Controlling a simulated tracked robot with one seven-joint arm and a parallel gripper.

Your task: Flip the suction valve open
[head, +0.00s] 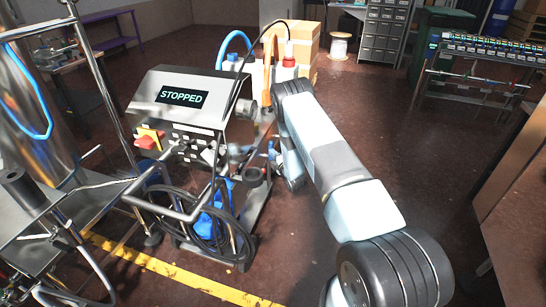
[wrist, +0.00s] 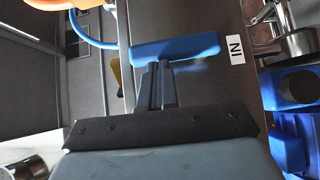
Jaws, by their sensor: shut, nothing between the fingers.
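In the wrist view, a flat blue handle (wrist: 190,46) lies crosswise on a dark panel, beside a white label reading "IN" (wrist: 236,49). It looks like the suction valve's lever, but the valve body below it is hidden. My gripper (wrist: 157,70) is shut and empty. Its dark fingertips overlap the near edge of the blue handle in the picture; I cannot tell whether they touch it. In the head view, my arm reaches to the right side of the machine, and the gripper and valve cannot be made out.
The filler's control box (head: 190,103) reads "STOPPED" and has a red and yellow switch (head: 150,139). Black hose coils (head: 205,240) hang below it. A metal tank (head: 35,110) stands left. In the wrist view, blue fittings (wrist: 290,90) and a metal pipe sit right. Floor is open rightward.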

